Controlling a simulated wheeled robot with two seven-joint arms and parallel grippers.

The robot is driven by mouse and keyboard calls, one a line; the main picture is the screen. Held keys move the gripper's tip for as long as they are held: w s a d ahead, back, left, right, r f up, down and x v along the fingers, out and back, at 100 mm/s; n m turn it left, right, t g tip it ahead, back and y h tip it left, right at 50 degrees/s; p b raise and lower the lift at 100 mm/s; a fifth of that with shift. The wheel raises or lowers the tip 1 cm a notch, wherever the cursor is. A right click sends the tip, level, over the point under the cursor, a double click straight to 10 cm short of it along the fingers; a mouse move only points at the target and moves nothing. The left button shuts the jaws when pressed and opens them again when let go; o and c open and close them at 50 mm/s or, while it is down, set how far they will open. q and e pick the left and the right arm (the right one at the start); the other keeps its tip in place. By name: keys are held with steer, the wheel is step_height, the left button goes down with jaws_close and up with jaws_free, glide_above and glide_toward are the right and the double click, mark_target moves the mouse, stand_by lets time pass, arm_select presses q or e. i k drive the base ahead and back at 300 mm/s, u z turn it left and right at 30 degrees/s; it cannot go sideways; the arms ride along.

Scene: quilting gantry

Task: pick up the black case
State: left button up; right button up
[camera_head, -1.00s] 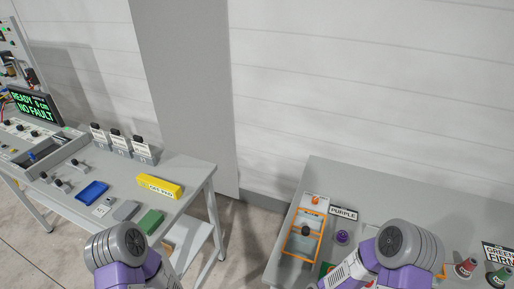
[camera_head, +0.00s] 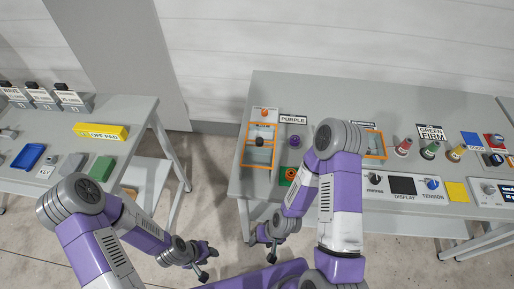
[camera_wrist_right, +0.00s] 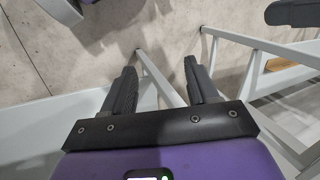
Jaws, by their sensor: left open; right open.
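I cannot make out a black case for certain in either view. My left gripper (camera_head: 207,262) is open and empty, low in front of the gap between the two tables. My right gripper (camera_head: 264,246) is open, below the front left corner of the right table. In the right wrist view my right gripper (camera_wrist_right: 160,70) has its two black fingers apart with nothing between them, over the floor and table frame. My right arm hides part of the right table.
The left table (camera_head: 128,122) holds a yellow block (camera_head: 101,131), blue tray (camera_head: 28,157), grey block (camera_head: 70,165) and green block (camera_head: 103,168). The right table (camera_head: 335,92) holds an orange-framed rack (camera_head: 260,157), purple knob (camera_head: 295,141), several spools and a control panel (camera_head: 402,186). Floor shows between the tables.

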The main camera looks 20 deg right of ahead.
mark_target(497, 160)
steer(key=z, duration=3.65)
steer(key=i, duration=3.5)
steer(key=u, duration=0.8)
